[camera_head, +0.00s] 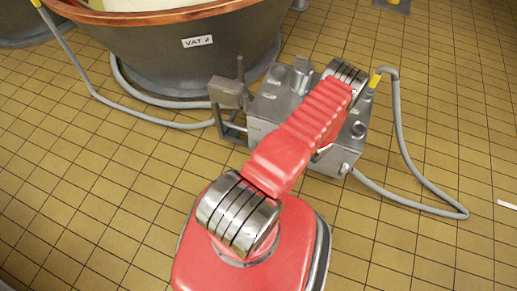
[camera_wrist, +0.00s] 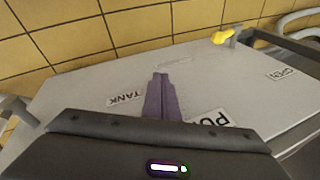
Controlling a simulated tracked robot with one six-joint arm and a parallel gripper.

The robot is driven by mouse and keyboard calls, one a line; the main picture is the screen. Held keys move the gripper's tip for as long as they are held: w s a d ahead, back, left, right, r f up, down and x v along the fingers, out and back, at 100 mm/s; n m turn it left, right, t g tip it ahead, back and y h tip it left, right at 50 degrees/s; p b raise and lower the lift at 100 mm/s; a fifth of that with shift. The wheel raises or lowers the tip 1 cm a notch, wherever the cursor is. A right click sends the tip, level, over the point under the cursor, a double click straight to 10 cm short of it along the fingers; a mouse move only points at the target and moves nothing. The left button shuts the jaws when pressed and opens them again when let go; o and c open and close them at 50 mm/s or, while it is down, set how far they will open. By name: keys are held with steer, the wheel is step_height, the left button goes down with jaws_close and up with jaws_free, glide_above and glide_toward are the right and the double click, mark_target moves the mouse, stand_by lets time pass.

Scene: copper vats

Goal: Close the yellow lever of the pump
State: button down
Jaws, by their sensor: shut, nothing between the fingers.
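The grey pump (camera_head: 262,108) stands on the floor in the head view, partly hidden behind my red arm. In the wrist view its flat grey top (camera_wrist: 85,85) fills the middle. A yellow lever end (camera_wrist: 222,37) shows at the top right of the wrist view, beside a grey metal post. My gripper (camera_wrist: 161,76) is shut and empty over the pump top, apart from the lever, which lies to its upper right. In the head view my gripper is hidden behind the arm. I cannot identify the lever in the head view.
Labels on the pump top read TANK (camera_wrist: 124,99) and OPEN (camera_wrist: 281,74); another is partly covered. The copper vat (camera_head: 190,50) stands behind left.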

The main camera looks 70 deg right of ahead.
step_height(320, 180, up, 12)
steer(key=w+d+n+g+y, duration=0.1)
steer(key=n+g+y, duration=0.1)
steer(key=n+g, duration=0.2)
steer(key=w+d+r+n, duration=0.3)
steer(key=w+d+r, duration=0.1)
steer(key=w+r, duration=0.75)
steer(key=w+a+r+n+h, duration=0.1)
steer(key=w+a+r+n, duration=0.15)
steer(key=w+r, duration=0.9)
steer(key=w+a+r+n+h, duration=0.2)
steer(key=w+a+r, duration=0.2)
steer(key=w+r, duration=0.7)
steer(key=w+a+r+n+t, duration=0.2)
steer(key=w+a+r, duration=0.3)
steer(key=a+r, duration=0.5)
steer(key=w+a+r+n+t, duration=0.25)
steer(key=w+a+r, duration=0.35)
steer(key=a, duration=0.7)
steer(key=s+a+r+n+t+y, duration=0.1)
steer(key=s+a+r+n+y, duration=0.1)
steer(key=a, duration=1)
steer(key=s+a+r+n+t+y, duration=0.1)
steer(key=s+a+r+n, duration=0.3)
steer(key=a, duration=0.8)
step_height(320, 180, up, 3)
steer(key=shift+s+a+r+y, duration=0.1)
steer(key=shift+s+a+y, duration=0.2)
steer(key=shift+s+y, duration=0.55)
